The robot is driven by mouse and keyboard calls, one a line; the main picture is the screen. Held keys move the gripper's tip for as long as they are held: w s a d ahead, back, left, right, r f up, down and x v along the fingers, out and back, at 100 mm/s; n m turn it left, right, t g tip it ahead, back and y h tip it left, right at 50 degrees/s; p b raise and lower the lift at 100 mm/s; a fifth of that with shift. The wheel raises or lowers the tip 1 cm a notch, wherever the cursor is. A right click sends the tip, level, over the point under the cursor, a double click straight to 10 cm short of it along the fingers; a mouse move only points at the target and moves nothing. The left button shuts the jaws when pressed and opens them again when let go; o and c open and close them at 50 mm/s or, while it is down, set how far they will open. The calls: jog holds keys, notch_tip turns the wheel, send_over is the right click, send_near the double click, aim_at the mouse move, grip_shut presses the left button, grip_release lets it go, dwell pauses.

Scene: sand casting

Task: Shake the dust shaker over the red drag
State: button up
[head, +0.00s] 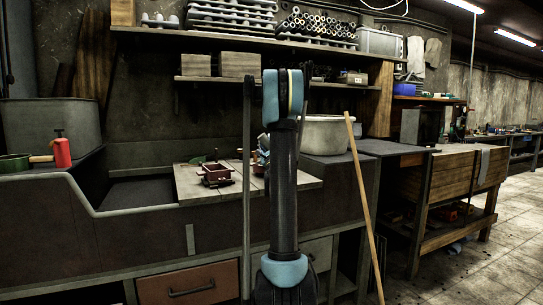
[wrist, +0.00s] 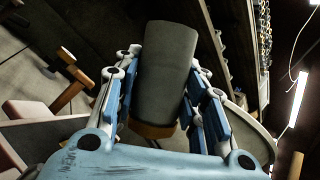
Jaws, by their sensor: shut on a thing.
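My gripper (wrist: 165,85) is shut on a dark grey cylinder with an orange-brown end, the dust shaker (wrist: 166,65), which lies between its blue fingers in the wrist view. In the head view my arm stands upright in the middle and hides the gripper and shaker. The red drag (head: 215,174) is a small open red frame with side lugs. It sits on a pale wooden board (head: 192,190) on the bench, left of my arm. How far the shaker is from the drag I cannot tell.
A sand-filled trough (head: 140,191) lies left of the board. A red bottle (head: 61,151) and a green pan (head: 15,163) stand at far left. A large pale pot (head: 325,136) stands right of my arm. A wooden pole (head: 364,205) leans on the bench front. Shelves hang above.

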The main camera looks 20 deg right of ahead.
jog(key=shift+r, duration=1.8)
jog(key=shift+f, duration=2)
jog(key=shift+r, duration=0.15)
